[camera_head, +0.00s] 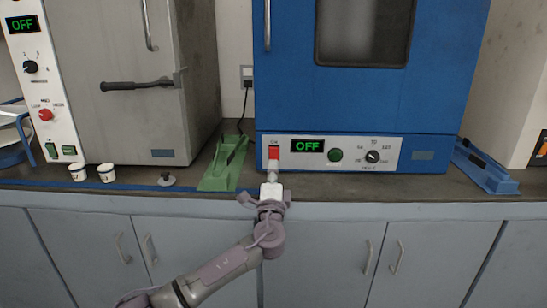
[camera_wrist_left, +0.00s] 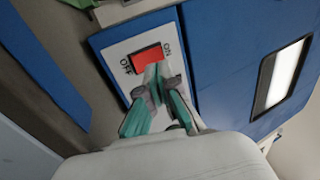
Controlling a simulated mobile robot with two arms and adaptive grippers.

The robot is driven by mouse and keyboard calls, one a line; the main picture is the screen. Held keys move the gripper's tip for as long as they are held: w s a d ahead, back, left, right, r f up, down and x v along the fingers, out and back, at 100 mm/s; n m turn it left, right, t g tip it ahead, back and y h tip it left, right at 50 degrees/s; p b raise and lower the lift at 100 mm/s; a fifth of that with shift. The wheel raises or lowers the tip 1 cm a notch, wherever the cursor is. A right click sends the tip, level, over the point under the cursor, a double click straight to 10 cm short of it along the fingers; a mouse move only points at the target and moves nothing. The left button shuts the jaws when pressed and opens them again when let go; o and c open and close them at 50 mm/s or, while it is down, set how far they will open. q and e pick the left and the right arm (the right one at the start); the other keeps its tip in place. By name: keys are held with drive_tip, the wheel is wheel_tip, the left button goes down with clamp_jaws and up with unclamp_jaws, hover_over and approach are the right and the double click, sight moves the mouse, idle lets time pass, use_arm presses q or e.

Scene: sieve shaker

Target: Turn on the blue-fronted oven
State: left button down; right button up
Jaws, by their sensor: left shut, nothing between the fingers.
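The blue-fronted oven (camera_head: 361,100) stands on the counter right of centre in the head view, its window door above a white control panel (camera_head: 393,147). Its display (camera_head: 308,146) reads OFF in green. A red rocker switch (camera_head: 274,153) sits at the panel's left end; it also shows in the left wrist view (camera_wrist_left: 146,59) between the labels ON and OFF. My left gripper (camera_head: 273,176) is shut and empty, its fingertips at the switch's lower edge in the head view. In the wrist view the fingertips (camera_wrist_left: 156,76) overlap the switch's ON side; whether they touch is unclear. My right gripper is not seen.
A grey oven (camera_head: 135,100), also reading OFF, stands at the left. A green tray (camera_head: 222,163) lies just left of my gripper. Two small cups (camera_head: 106,174) stand at the counter's left front. A blue tray (camera_head: 487,170) lies at the right.

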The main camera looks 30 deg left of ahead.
sight(274, 150)
use_arm(q)
drive_tip(key=x, duration=0.4)
drive_tip(key=shift+w+a+r, duration=0.1)
drive_tip(key=shift+w+a, duration=0.1)
drive_tip(key=shift+w, duration=0.05)
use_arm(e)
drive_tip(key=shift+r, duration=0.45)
use_arm(q)
drive_tip(key=shift+w+r+p, duration=0.1)
drive_tip(key=shift+r+p, duration=0.05)
drive_tip(key=shift+p, duration=0.5)
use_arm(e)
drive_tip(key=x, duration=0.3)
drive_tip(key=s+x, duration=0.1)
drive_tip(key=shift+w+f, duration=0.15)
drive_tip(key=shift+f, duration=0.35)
use_arm(q)
drive_tip(key=shift+a, duration=0.1)
